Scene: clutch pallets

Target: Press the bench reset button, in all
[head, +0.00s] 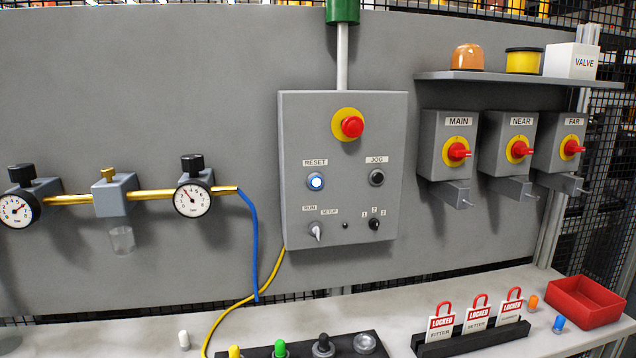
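The reset button (315,181) is a round button glowing white-blue in a dark ring, under the RESET label on the left side of the grey control box (295,230). The box hangs on the grey wall panel. A red emergency stop knob (351,126) on a yellow disc sits above it, and a black JOG button (377,177) sits to its right. A RUN/SETUP selector (316,230) and a 1-2-3 selector (375,224) are below. Neither of my grippers shows in the head view.
Three isolators with red handles, MAIN (457,151), NEAR (519,149) and FAR (571,147), project at right under a shelf (430,75). Gauges (192,198) and a brass pipe are at left. The bench (305,318) holds LOCKED tags (440,322) and a red tray (583,301). Space before the control box is clear.

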